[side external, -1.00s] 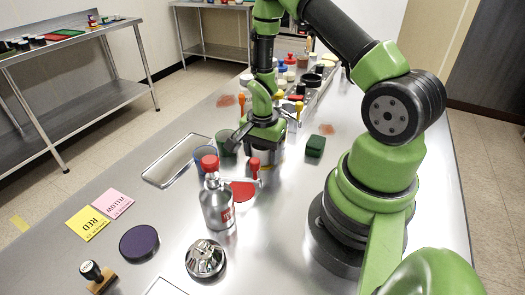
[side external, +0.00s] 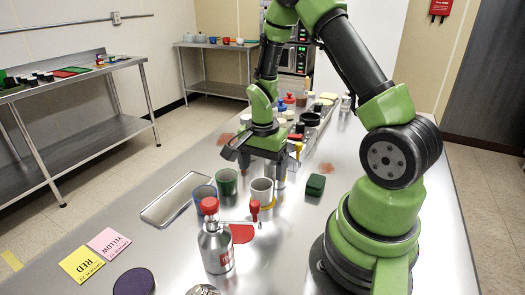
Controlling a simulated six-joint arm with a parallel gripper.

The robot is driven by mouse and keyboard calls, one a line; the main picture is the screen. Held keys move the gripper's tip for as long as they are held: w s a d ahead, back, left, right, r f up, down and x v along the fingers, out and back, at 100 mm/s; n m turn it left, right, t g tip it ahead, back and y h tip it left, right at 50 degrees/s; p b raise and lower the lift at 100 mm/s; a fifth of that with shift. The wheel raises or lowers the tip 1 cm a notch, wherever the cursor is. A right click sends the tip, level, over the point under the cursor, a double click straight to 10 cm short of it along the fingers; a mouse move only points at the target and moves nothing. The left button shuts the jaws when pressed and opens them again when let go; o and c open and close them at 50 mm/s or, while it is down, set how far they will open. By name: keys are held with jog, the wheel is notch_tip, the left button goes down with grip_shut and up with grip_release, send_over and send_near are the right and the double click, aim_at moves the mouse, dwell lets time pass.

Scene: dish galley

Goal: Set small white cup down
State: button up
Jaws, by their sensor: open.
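The small white cup (side external: 262,190) stands upright on the metal counter in the middle of the side view. A yellow patch (side external: 270,203) shows at its base; I cannot tell whether the cup is fully on it. My gripper (side external: 264,168) is open, its fingers pointing down just above and behind the cup. The cup's rim is in clear view, and I see no finger closed on it.
A silver bottle with a red cap (side external: 216,245) stands in front. A green sponge (side external: 315,185) lies to the right. An empty tray (side external: 177,199) lies at left.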

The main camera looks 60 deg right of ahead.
jog(key=s+a+r+n+t, duration=0.1)
jog(key=a+r+n+t, duration=0.2)
jog(key=r, duration=0.6)
jog(key=s+a+r+n+t, duration=0.1)
jog(key=a+r+n, duration=0.35)
jog(key=r, duration=0.35)
jog(key=s+a+r+n+t+y, duration=0.2)
jog(key=s+a+r+n+t, duration=0.1)
jog(key=s+a+r+n, duration=0.3)
jog(key=shift+s+a, duration=0.4)
jog(key=shift+s, duration=0.7)
